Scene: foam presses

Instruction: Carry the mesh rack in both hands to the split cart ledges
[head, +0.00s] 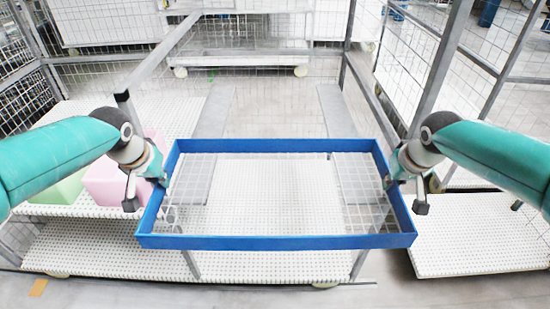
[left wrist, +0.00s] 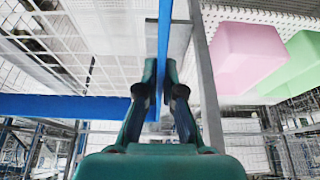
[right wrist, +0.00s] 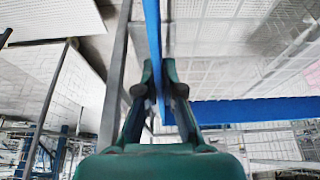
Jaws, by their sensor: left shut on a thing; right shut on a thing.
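The mesh rack (head: 277,242) is a blue rectangular frame with a see-through wire mesh bottom, held about level in the middle of the head view. My left gripper (head: 160,180) is shut on its left side wall; the left wrist view shows the fingers (left wrist: 160,85) on both sides of the blue wall. My right gripper (head: 392,180) is shut on its right side wall, and the right wrist view shows the same pinch (right wrist: 158,85). Through the mesh, a left grey ledge (head: 200,178) and a right grey ledge (head: 355,180) show with a gap between them.
A pink block (head: 105,185) and a green block (head: 60,190) lie on a white perforated shelf at left. A white perforated platform (head: 475,235) is at lower right. Grey cart posts (head: 440,65) and wire mesh walls rise on both sides. A white cart stands behind.

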